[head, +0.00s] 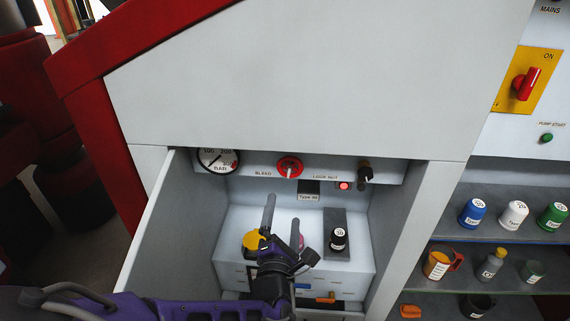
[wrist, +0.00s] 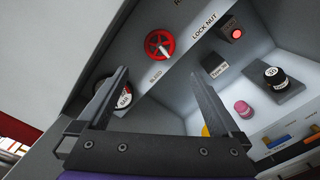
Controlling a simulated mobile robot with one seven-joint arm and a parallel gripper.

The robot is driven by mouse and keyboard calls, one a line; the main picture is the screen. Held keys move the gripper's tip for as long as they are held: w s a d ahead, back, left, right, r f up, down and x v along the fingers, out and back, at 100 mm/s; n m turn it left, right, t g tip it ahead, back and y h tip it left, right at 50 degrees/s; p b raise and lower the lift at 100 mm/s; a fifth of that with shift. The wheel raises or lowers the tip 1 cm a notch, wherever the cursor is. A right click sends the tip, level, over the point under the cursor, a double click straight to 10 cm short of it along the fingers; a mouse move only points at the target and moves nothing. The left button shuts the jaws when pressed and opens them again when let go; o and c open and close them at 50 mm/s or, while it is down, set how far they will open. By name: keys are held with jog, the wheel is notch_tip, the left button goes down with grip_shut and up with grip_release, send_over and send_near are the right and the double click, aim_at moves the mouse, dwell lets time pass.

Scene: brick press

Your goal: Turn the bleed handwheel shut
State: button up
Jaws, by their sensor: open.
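The bleed handwheel (head: 289,167) is a small red wheel on the upper panel inside the open cabinet, beside the label BLEED. In the wrist view the handwheel (wrist: 160,43) shows whole, with a pale bar across its middle, above and between the fingertips. My gripper (head: 283,215) is open and empty inside the cabinet, below the handwheel and apart from it. Its two dark fingers also show in the wrist view (wrist: 160,80), spread wide. A round pressure gauge (head: 218,160) sits left of the handwheel.
A black lock nut (head: 365,172) and a lit red lamp (head: 344,186) are right of the handwheel. Below stand a yellow cap (head: 254,243) and a black bottle (head: 338,239). The cabinet's open door (head: 160,240) bounds the left. Shelves with several bottles lie at right.

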aim_at(290, 169)
jog(key=w+b, duration=0.3)
jog(key=w, duration=0.2)
jog(key=w+b, duration=0.3)
jog(key=w, duration=0.3)
jog(key=w+b, duration=0.3)
jog(key=w, duration=0.3)
jog(key=shift+w+d+b, duration=0.15)
jog(key=shift+d+b, duration=0.15)
jog(key=shift+b, duration=0.05)
jog(key=c, duration=1.1)
jog(key=shift+o, duration=0.2)
